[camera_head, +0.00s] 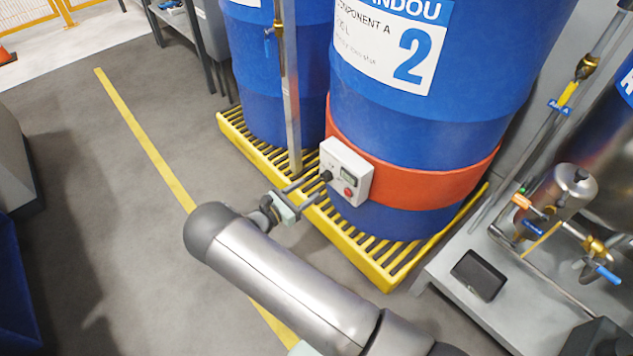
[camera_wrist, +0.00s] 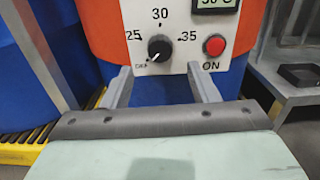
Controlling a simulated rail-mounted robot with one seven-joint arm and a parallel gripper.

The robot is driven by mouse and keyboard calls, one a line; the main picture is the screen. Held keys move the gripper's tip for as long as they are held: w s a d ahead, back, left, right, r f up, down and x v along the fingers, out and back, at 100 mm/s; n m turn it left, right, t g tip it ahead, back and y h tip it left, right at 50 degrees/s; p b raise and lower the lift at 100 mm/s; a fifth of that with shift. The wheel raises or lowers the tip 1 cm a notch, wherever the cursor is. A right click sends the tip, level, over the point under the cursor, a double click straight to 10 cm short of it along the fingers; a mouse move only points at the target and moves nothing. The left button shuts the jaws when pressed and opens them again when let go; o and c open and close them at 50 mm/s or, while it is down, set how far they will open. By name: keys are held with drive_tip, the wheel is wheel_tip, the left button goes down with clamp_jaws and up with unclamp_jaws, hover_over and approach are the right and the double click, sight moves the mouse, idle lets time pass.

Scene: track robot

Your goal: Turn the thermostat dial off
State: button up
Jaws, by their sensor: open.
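The thermostat is a white control box (camera_head: 346,171) on the orange band around a blue drum. Its black round dial (camera_wrist: 160,48) shows in the wrist view, with marks 25, 30 and 35 around it and a small label at lower left that seems to read OFF. The dial's white pointer line appears to point lower left, towards that label. My gripper (camera_wrist: 159,72) is open and empty, facing the panel. Its two fingers are apart, left and right of the dial and just below it in the wrist view; I cannot tell the remaining gap. In the head view my gripper (camera_head: 318,188) is close to the box's left side.
A red ON button (camera_wrist: 214,45) and a display (camera_wrist: 212,5) are right of the dial. The drum (camera_head: 420,110) stands on a yellow slatted pallet (camera_head: 385,277). A metal post (camera_head: 290,100) rises behind my gripper. Grey floor to the left is clear.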

drive_tip(key=v, duration=1.1)
drive_tip(key=shift+p, duration=0.45)
drive_tip(key=s+d+r+m+g+y+p, duration=0.1)
drive_tip(key=d+r+m+g+p, duration=0.65)
drive_tip(key=r, duration=0.65)
drive_tip(key=s+d+r+m+g+y+p, duration=0.15)
drive_tip(key=d+r+m+g+p, duration=0.3)
drive_tip(key=d+r, duration=0.8)
drive_tip(key=s+d+r+m+y+p, duration=0.3)
drive_tip(key=s+r+m+p, duration=0.1)
drive_tip(key=r, duration=0.5)
drive_tip(key=s+d+r+m+y+p, duration=0.3)
drive_tip(key=s+r+m+y+p, duration=0.1)
drive_tip(key=s+r, duration=0.5)
drive_tip(key=s+d+r+m+y+p, duration=0.3)
drive_tip(key=s+r+m+p, duration=0.2)
drive_tip(key=r, duration=0.4)
drive_tip(key=shift+s+r+m+y, duration=0.2)
drive_tip(key=shift+s+m+y, duration=0.15)
drive_tip(key=shift+s+m, duration=0.45)
drive_tip(key=shift+d, duration=0.1)
